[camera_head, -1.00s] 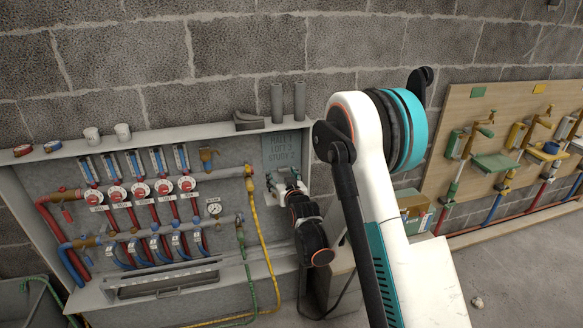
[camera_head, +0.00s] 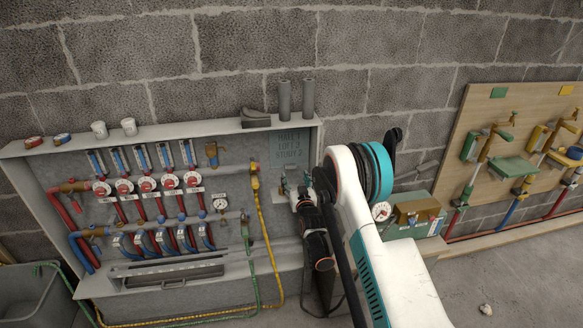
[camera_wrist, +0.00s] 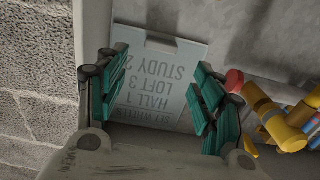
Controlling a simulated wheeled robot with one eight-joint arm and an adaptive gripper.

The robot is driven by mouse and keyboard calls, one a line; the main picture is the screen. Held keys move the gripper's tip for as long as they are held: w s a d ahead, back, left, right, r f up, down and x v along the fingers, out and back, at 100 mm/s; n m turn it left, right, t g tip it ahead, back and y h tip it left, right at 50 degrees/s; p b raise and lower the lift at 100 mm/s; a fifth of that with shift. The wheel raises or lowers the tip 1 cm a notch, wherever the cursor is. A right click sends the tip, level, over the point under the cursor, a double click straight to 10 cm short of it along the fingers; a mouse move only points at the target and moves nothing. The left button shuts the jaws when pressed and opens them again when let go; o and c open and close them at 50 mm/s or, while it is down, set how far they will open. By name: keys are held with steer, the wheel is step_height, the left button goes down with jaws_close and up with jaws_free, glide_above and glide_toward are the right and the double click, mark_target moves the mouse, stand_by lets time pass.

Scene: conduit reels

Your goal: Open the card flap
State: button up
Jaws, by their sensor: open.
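The card flap (camera_head: 289,150) is a flat grey-green card lettered HALL, LOFT and STUDY. It hangs at the right end of the grey manifold cabinet. In the wrist view the card (camera_wrist: 160,66) appears upside down, between my fingers, with another line of text near its lower edge in the picture. My gripper (camera_wrist: 160,82) is open, with a teal-padded finger on each side of the card. I cannot tell whether either finger touches it. In the head view my gripper (camera_head: 294,184) is just below the lettering, and the card's lower part is hidden.
A yellow valve (camera_head: 254,182) and yellow hose are left of the card; yellow and red fittings (camera_wrist: 282,128) show close beside my right finger. Two grey tubes (camera_head: 296,98) stand on the cabinet top. A box with a gauge (camera_head: 412,217) sits right of my arm.

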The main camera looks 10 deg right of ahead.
mark_target(291, 167)
steer(key=w+b, duration=0.2)
steer(key=w, duration=0.6)
steer(key=shift+w, duration=0.25)
jaws_close()
